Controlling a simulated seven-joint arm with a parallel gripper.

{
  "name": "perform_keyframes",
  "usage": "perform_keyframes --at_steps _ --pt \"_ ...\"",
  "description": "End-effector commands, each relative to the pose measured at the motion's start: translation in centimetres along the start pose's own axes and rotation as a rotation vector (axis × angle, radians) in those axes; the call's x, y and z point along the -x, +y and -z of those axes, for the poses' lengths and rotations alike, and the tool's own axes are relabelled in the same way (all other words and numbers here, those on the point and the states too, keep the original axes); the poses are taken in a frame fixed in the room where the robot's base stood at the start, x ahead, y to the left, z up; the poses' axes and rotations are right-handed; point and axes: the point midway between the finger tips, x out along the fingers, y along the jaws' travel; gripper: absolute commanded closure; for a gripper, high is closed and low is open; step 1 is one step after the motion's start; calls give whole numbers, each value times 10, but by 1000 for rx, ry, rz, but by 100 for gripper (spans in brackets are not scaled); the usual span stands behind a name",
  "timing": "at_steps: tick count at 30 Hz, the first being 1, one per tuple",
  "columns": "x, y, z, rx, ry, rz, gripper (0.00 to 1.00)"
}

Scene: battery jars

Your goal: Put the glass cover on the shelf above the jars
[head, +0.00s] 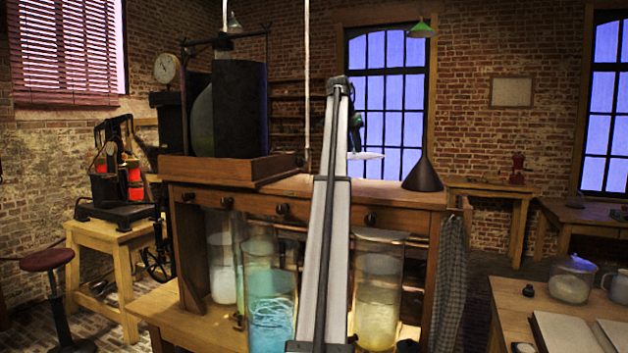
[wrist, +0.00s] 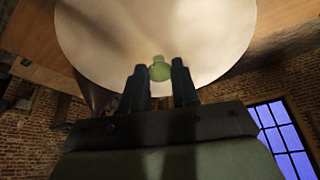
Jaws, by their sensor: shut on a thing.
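The glass cover shows in the wrist view as a large pale disc (wrist: 155,30) with a small greenish knob (wrist: 159,69). My gripper (wrist: 160,75) is shut on the knob. In the head view the cover (head: 371,155) is a thin pale edge beside my arm, seemingly just above the wooden shelf top (head: 385,190); contact cannot be told. My arm hides part of the cover and most of the gripper. Below the shelf stand glass jars: one with blue liquid (head: 270,310), one with yellowish liquid (head: 378,300) and a pale one (head: 222,265).
A wooden tray (head: 225,172) with a dark cylinder (head: 240,105) fills the shelf's left part. A dark cone (head: 423,175) stands near its right end. A cloth (head: 450,270) hangs at the right side. The shelf top between tray and cone looks mostly clear.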

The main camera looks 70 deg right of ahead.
Motion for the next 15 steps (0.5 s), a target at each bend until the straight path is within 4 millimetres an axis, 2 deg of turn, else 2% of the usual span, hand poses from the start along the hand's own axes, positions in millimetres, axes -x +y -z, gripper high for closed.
perform_keyframes --at_steps 9,15 --pt "-39 1 -17 1 0 0 100" --pt "-51 1 -21 1 -1 0 100"
